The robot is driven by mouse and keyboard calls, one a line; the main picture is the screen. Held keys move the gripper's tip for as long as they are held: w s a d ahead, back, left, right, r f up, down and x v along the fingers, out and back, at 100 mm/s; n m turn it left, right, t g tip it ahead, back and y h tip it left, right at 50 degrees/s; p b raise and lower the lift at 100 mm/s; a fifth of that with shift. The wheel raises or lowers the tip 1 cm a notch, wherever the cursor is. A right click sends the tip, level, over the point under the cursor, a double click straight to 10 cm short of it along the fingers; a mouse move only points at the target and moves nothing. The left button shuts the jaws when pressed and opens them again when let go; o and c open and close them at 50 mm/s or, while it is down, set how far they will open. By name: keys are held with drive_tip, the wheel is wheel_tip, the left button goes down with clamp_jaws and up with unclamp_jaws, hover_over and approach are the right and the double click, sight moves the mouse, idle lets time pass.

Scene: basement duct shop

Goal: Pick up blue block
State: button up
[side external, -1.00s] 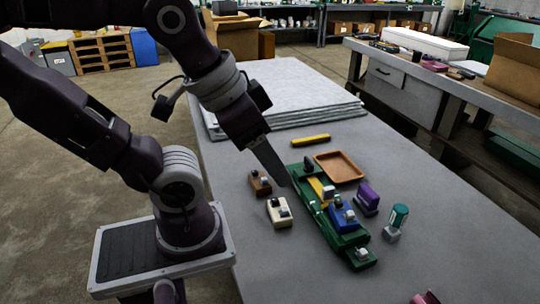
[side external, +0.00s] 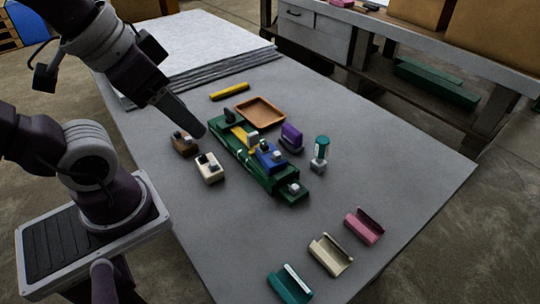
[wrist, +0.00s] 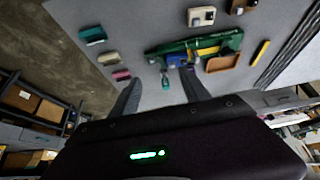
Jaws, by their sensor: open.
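The blue block (side external: 270,157) has a small light-coloured part on top and sits in a long green fixture (side external: 288,190), beside a yellow piece (side external: 239,135). In the wrist view the blue block (wrist: 175,60) is small, on the green fixture (wrist: 158,54) ahead of the fingers. My gripper (side external: 203,134) hangs above the table, near the fixture's far left end and apart from the blue block. In the wrist view my gripper (wrist: 160,92) has its fingers spread wide with nothing between them.
A brown block (side external: 184,144) and cream block (side external: 209,168) stand left of the fixture. A purple block (side external: 292,137), teal-topped item (side external: 321,150) and orange tray (side external: 261,110) lie right and behind. Teal (side external: 289,284), cream (side external: 330,255) and pink (side external: 364,226) channel pieces lie in front.

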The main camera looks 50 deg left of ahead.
drive_tip(key=o, duration=0.4)
drive_tip(key=m+g, duration=0.5)
drive_tip(key=m, duration=1.5)
hover_over(271, 154)
drive_tip(key=f, duration=1.6)
drive_tip(key=shift+w+d+f, duration=0.2)
drive_tip(key=shift+w+d, duration=0.05)
drive_tip(key=shift+d, duration=0.05)
drive_tip(key=shift+g, duration=0.3)
drive_tip(key=f, duration=0.7)
drive_tip(key=shift+s+a+f, duration=0.3)
drive_tip(key=shift+a+f, duration=0.05)
drive_tip(key=shift+f, duration=0.05)
drive_tip(key=shift+c, duration=0.3)
